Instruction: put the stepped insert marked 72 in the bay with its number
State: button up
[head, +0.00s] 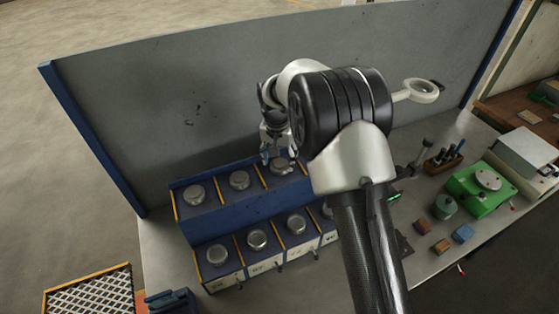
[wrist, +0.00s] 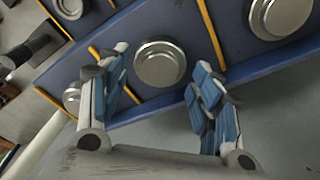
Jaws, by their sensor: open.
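My gripper (head: 278,143) is open above the back row of a blue two-tier rack (head: 226,222). In the wrist view its two blue-padded fingers (wrist: 160,78) are spread apart. A round, stepped silver insert (wrist: 160,63) shows in the gap between them, sitting in a bay between yellow dividers; I see no finger touching it. It also shows under the gripper in the head view (head: 281,167). Similar inserts sit in other bays, such as one at the back left (head: 195,195) and one at the front left (head: 218,255). I cannot read a 72 on any insert or label.
A grey panel (head: 230,80) stands behind the rack. To the right on the bench are a green device (head: 480,190), small blocks (head: 441,247) and a tool holder (head: 443,160). A mesh-topped crate (head: 92,296) is at lower left. My arm hides part of the rack's right side.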

aim_at(278, 167)
jog(key=s+d+r, duration=0.2)
jog(key=s+r, duration=0.2)
jog(key=r, duration=0.5)
jog(key=s+d+r, duration=0.2)
jog(key=s+r, duration=0.1)
jog(key=r, duration=0.6)
jog(key=s+d+r+n+t, duration=0.1)
jog(key=s+d+r, duration=0.15)
jog(key=s, duration=0.25)
jog(key=s+d+r+n+t, duration=0.1)
jog(key=s+d+r, duration=0.15)
jog(key=s, duration=0.35)
jog(key=s+d+f+n, duration=0.1)
jog(key=s+d, duration=0.1)
jog(key=s, duration=0.7)
jog(key=s+d+f+n+t, duration=0.1)
jog(key=s, duration=0.9)
jog(key=shift+s+d+f, duration=0.25)
jog(key=shift+s+d, duration=0.05)
jog(key=shift+d, duration=0.05)
